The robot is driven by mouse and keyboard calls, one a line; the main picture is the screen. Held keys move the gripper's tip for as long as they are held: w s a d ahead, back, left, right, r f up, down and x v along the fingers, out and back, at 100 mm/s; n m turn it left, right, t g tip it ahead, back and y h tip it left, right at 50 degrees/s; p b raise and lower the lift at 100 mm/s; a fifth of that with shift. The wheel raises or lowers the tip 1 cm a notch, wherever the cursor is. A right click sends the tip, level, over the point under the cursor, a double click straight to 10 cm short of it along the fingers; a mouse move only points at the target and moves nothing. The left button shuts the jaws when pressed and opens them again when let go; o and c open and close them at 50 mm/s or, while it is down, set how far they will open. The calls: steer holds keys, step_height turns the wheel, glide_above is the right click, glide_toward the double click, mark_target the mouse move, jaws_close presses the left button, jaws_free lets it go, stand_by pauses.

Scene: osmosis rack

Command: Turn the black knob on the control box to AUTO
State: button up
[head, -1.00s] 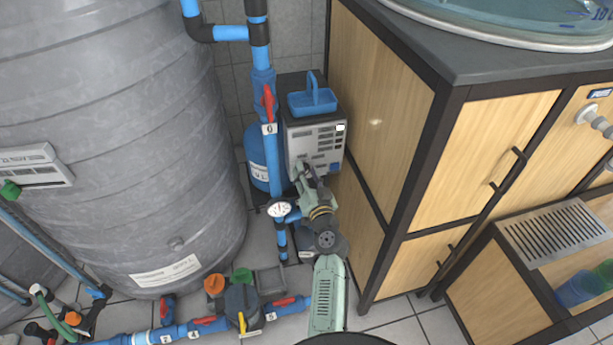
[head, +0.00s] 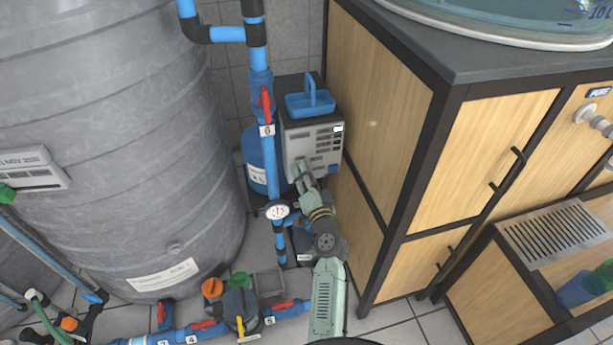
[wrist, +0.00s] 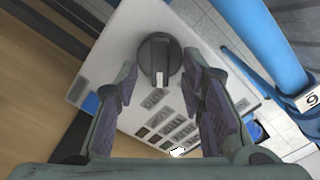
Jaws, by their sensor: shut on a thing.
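The control box (head: 298,144) is a pale grey box behind the blue pipe, against the wooden cabinet. In the wrist view its white front panel (wrist: 128,42) fills the middle. The round black knob (wrist: 158,56) on that panel lies between my two fingers. A white pointer mark on the knob points down the picture, towards my wrist. My gripper (wrist: 160,72) is shut on the knob, one finger on each side. In the head view my gripper (head: 303,172) is at the box's front and hides the knob.
A blue tray with a handle (head: 310,103) sits on top of the box. A vertical blue pipe with a red valve handle (head: 265,103) runs close on the left, with a gauge (head: 277,212) below. The wooden cabinet (head: 385,100) closes the right side.

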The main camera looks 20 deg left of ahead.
steer(key=o, duration=1.1)
steer(key=v, duration=0.7)
steer(key=shift+s+d, duration=0.15)
steer(key=shift+s, duration=0.05)
